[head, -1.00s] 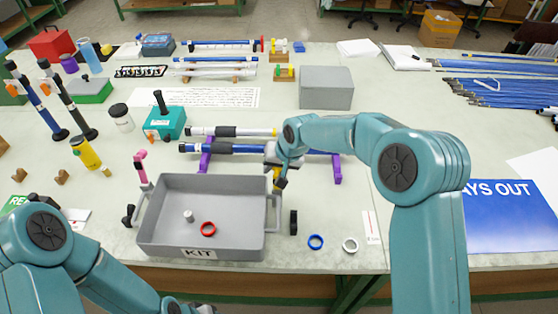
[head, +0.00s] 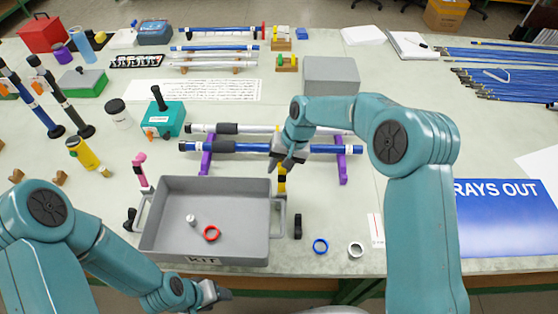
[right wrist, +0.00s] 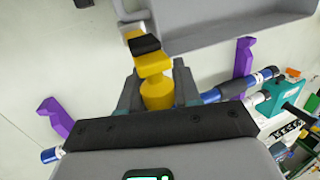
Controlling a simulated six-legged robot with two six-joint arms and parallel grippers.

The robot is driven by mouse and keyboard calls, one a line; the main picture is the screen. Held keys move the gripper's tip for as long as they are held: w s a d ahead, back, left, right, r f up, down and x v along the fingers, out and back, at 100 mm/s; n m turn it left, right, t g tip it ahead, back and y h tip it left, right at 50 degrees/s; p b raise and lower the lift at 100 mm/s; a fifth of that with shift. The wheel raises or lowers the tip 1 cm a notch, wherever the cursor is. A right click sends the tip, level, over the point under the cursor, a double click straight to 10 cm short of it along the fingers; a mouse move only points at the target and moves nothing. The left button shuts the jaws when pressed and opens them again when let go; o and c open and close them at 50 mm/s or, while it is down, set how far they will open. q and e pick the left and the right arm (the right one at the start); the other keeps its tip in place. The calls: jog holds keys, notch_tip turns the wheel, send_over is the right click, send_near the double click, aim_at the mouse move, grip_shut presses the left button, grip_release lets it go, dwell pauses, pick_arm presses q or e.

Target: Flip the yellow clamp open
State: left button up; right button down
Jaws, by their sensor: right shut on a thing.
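The yellow clamp (head: 282,184) is at the right-hand handle of the grey KIT tray (head: 205,258). It has yellow parts and a black band. My right gripper (head: 284,163) is at the top of the clamp in the head view. In the right wrist view its fingers (right wrist: 158,95) are shut on the rounded yellow end of the clamp (right wrist: 156,62), whose black part lies by the tray's edge. The fingers partly hide the clamp. My left gripper (head: 220,294) is low in front of the tray, away from the clamp; its jaws are too small to read.
A pink clamp (head: 141,168) stands at the tray's left handle. A red ring (head: 212,233) and a small white piece lie in the tray. Blue (head: 320,246) and white rings lie right of the tray.

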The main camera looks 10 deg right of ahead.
pick_arm(q)
jog(key=shift+w+d+r+p, duration=0.15)
jog(key=shift+w+r+p, duration=0.35)
jog(key=shift+r, duration=0.1)
pick_arm(e)
jog(key=shift+w+d+f+g+y, duration=0.15)
jog(key=shift+w+f+g, duration=0.15)
jog(key=shift+g, duration=0.2)
jog(key=shift+w+f+g+y, duration=0.15)
jog(key=shift+w+f+g, duration=0.1)
jog(key=shift+g, duration=0.25)
pick_arm(q)
jog(key=shift+s, duration=0.1)
pick_arm(e)
jog(key=c, duration=0.9)
grip_release()
jog(key=shift+w, duration=0.1)
jog(key=shift+o, duration=0.2)
jog(key=v, duration=1.6)
jog(key=shift+w, duration=0.2)
